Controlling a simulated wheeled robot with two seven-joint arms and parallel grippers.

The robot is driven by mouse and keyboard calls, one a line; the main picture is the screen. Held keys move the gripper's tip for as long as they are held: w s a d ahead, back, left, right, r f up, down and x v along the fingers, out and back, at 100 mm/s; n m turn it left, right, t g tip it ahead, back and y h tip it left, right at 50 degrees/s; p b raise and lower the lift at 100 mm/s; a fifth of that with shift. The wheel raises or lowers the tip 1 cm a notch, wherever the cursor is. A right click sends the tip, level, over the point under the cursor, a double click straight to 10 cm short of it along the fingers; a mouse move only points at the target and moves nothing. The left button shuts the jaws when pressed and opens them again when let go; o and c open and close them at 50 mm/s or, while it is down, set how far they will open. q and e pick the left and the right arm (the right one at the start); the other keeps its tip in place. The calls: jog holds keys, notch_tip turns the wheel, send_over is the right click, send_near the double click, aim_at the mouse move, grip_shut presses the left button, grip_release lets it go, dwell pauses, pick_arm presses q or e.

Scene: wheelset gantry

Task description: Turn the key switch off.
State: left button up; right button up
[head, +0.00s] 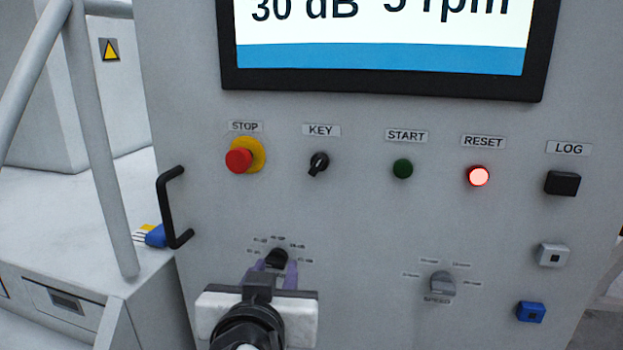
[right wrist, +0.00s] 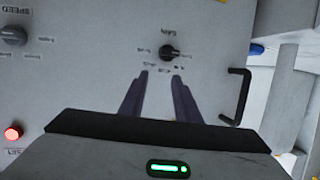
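The key switch (head: 318,164) is a small black turn switch under the KEY label (head: 321,130). Its grip is tilted, with one end toward the lower left. My right gripper (head: 276,271) is below and to the left of it, in front of the black dial under the STOP button. Its two purple fingers are apart with nothing between them. In the right wrist view the open fingers (right wrist: 159,74) point at this dial (right wrist: 169,52) from a little short of it; contact cannot be told. The key switch is not visible there. My left gripper is not in view.
The red STOP button (head: 240,160) is left of the key switch, the green START button (head: 403,168) and lit RESET button (head: 478,176) right. A grey SPEED knob (head: 441,284) is lower right. A black handle (head: 169,207) sticks out at left. The screen (head: 380,58) is above.

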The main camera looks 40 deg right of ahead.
aim_at(316, 168)
jog(key=s+r+m+h, duration=0.3)
jog(key=r+m, duration=0.1)
jog(key=r, duration=0.3)
jog(key=s+r+m+h, duration=0.2)
jog(key=r+m, duration=0.2)
jog(key=r, duration=0.3)
jog(key=x, duration=1)
jog(key=shift+p, duration=0.35)
jog(key=shift+c, duration=0.2)
grip_shut()
